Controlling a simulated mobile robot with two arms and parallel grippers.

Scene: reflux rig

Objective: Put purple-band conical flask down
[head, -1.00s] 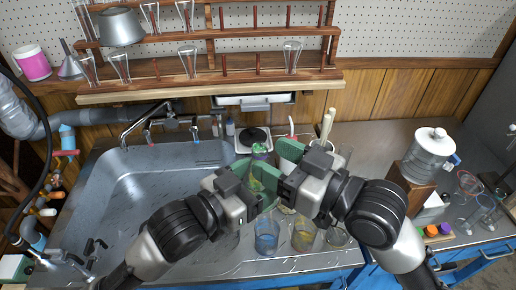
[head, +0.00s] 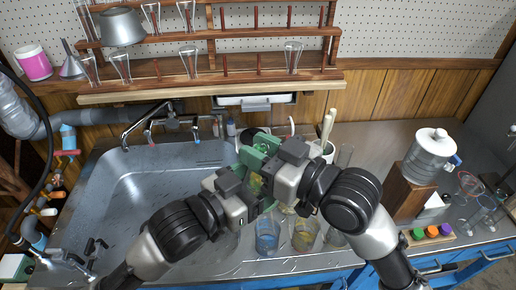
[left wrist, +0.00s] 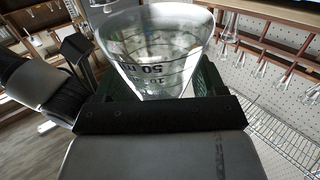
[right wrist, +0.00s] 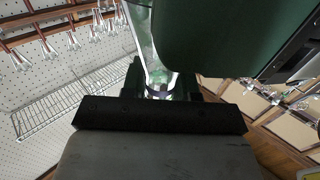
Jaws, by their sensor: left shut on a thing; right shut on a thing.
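In the head view my two grippers are close together over the right edge of the sink. My left gripper (head: 257,190) is shut on a clear glass vessel, which shows its wide rim and black graduations with "50" in the left wrist view (left wrist: 158,60). My right gripper (head: 258,152) is just behind and above it, shut on clear glass. In the right wrist view a small purplish band shows on that glass (right wrist: 160,89), which fits the purple-band conical flask. Most of it is hidden by green fingers. I cannot tell whether the two glass pieces touch.
Glass vessels with blue (head: 267,236) and yellow (head: 304,234) contents stand in front of the grippers, by the counter's front edge. The counter (head: 380,150) farther right is clear up to a wooden block (head: 408,190).

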